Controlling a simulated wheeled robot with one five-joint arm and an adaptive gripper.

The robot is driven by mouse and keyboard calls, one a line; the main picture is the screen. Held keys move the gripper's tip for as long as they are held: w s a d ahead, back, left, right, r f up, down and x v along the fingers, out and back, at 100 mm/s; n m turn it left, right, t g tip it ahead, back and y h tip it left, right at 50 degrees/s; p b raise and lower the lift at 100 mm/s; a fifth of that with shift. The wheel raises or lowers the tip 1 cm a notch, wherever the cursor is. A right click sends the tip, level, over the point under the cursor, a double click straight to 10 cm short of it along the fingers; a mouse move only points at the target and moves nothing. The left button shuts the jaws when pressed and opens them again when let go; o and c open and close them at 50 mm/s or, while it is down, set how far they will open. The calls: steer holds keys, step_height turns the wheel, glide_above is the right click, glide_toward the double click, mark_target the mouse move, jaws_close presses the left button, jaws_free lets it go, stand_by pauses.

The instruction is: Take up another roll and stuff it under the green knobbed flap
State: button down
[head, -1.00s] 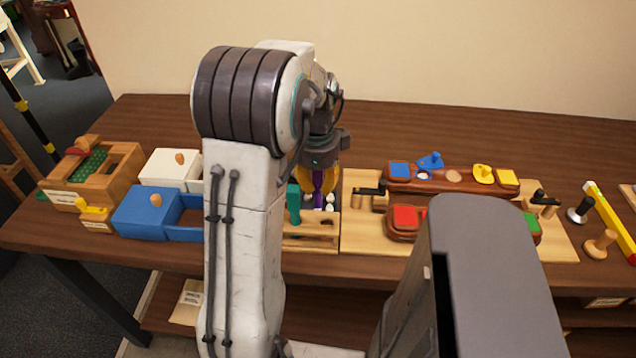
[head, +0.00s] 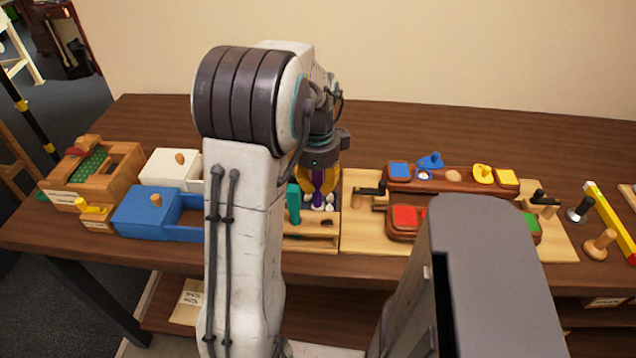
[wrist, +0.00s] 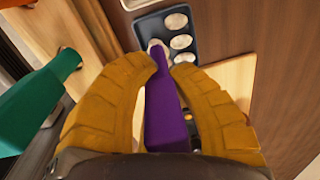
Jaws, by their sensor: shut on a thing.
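My gripper (wrist: 163,65) is shut on a purple tool (wrist: 165,110), upright between its yellow fingers. In the head view the tool (head: 318,181) is over the dark tray in the wooden holder. The tool's far tip is near a pale roll (wrist: 155,44); I cannot tell whether it grips it. Other pale rolls (wrist: 181,42) lie in the dark tray (wrist: 146,29). The green flap (head: 532,223) is at the right end of the front reddish-brown saddle block (head: 400,236). My arm hides part of this block, and I cannot make out the flap's knob.
A teal-handled tool (wrist: 40,95) stands left of my gripper in the wooden holder (head: 310,243). A rear block (head: 455,187) carries blue and yellow pieces. Black-handled clamps (head: 371,190) stand on the light board. Blue (head: 148,213) and white boxes are left. The table's back is clear.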

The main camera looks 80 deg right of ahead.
steer(key=shift+r+p, duration=2.85)
steer(key=shift+r, duration=0.65)
steer(key=shift+s, duration=0.1)
